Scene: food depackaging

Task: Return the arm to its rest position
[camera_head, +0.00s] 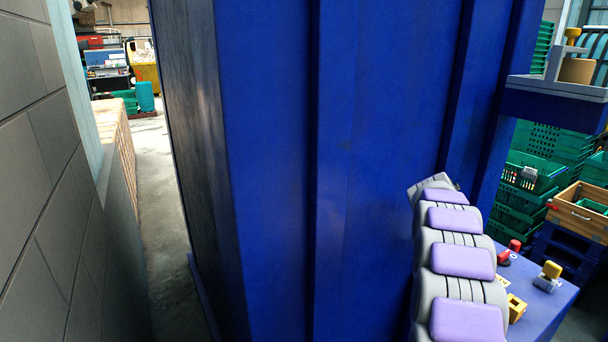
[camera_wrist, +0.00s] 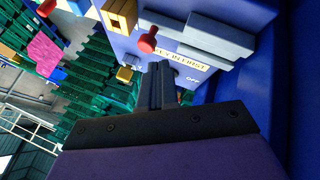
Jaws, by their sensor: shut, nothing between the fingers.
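My arm (camera_head: 463,262), grey with purple pads, rises along the right side of the big blue cabinet in the head view. My gripper does not show clearly there. In the wrist view my gripper (camera_wrist: 160,85) is shut, with its dark fingers together and nothing visible between them. The fingertips appear in front of a blue control panel (camera_wrist: 185,22) with a partly covered label and an "OFF" mark. I cannot tell whether they touch it. A red knob (camera_wrist: 148,40) is just above the fingertips in the picture, and a grey bar (camera_wrist: 205,35) is to the right.
The tall blue cabinet (camera_head: 265,150) fills the middle. A grey block wall (camera_head: 45,180) stands at left, with a narrow floor passage (camera_head: 165,240) between. Green crates (camera_head: 520,190) and a wooden crate (camera_head: 580,210) are at right, beyond a blue surface with a yellow-topped control (camera_head: 548,277).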

